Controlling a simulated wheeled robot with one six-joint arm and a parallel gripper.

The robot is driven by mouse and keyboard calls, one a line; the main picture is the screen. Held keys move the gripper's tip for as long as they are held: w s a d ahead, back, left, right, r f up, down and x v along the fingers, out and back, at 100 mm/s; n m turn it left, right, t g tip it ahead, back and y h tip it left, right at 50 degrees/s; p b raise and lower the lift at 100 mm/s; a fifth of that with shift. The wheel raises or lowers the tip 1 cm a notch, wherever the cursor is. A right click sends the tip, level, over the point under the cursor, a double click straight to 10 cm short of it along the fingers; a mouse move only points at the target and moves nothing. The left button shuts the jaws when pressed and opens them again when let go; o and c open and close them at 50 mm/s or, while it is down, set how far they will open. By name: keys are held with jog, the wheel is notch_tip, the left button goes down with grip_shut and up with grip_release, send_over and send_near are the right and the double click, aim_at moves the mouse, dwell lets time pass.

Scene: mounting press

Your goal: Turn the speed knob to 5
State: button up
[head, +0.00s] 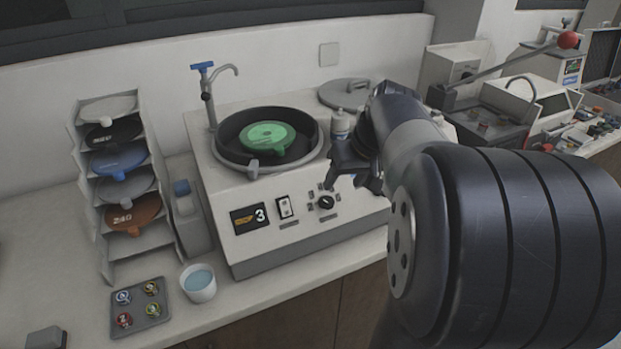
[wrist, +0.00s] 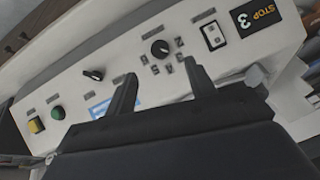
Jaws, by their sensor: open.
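The speed knob (head: 326,202) is a small round black knob on the front panel of the white polishing machine (head: 236,190), with small labels around it. A display (head: 249,217) to its left shows a white 3. My gripper (head: 352,184) is beside the knob, above and to its right in the head view. In the wrist view the knob (wrist: 160,48) lies beyond the two fingertips, between their lines. My gripper (wrist: 160,73) is open and empty, apart from the knob. The display (wrist: 256,17) shows STOP and 3 there, turned over.
A rocker switch (head: 284,207) sits between display and knob. The wrist view shows another black knob (wrist: 93,74), a green button (wrist: 57,112) and a yellow button (wrist: 36,125). A disc rack (head: 108,240), a cup (head: 198,283) and a sample tray (head: 140,330) stand left.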

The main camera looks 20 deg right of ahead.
aim_at(329, 203)
jog(key=x, duration=1)
jog(key=shift+w+d+f, duration=0.1)
jog(key=shift+w+f, duration=0.1)
jog(key=shift+w, duration=0.2)
jog(key=shift+c, duration=0.3)
jog(key=c, duration=0.9)
